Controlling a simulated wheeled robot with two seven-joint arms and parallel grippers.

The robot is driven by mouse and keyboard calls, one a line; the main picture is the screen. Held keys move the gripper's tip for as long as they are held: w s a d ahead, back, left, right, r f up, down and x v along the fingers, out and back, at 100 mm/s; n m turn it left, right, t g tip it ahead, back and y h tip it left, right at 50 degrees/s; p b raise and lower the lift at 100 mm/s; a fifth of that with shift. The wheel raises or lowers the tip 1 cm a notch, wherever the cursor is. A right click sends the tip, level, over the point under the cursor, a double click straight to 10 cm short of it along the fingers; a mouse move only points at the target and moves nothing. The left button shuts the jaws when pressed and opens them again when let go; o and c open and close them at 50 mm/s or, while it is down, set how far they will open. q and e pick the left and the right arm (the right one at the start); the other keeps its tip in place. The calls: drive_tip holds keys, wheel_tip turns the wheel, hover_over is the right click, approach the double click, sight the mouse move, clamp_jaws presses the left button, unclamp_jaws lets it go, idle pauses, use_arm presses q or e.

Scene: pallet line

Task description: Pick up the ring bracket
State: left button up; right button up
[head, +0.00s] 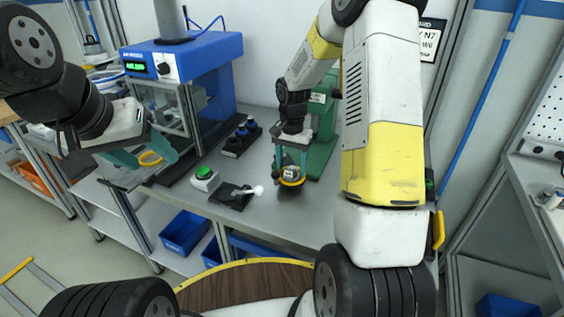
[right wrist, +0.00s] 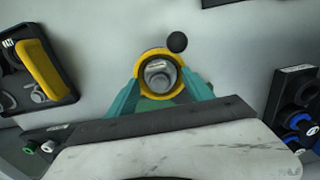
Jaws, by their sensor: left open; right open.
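The ring bracket appears to be the yellow ring (head: 292,182) with a grey metal part in its centre, in front of the green press on the bench. It also shows in the right wrist view (right wrist: 142,84), between the teal fingers. My right gripper (head: 290,167) is open above it, one finger on each side; I cannot tell if they touch it. My left gripper (head: 148,160) is open and empty at the left, over the bench's left end.
A green press (head: 322,145) stands right behind the ring. A blue machine (head: 205,62) stands at back left. A green button box (head: 204,178), a black plate (head: 230,197) with a white-knobbed lever, and a dark holder (head: 240,140) with blue-topped parts are on the bench.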

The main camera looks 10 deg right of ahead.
drive_tip(key=shift+f, duration=0.55)
clamp_jaws()
drive_tip(key=shift+r, duration=0.1)
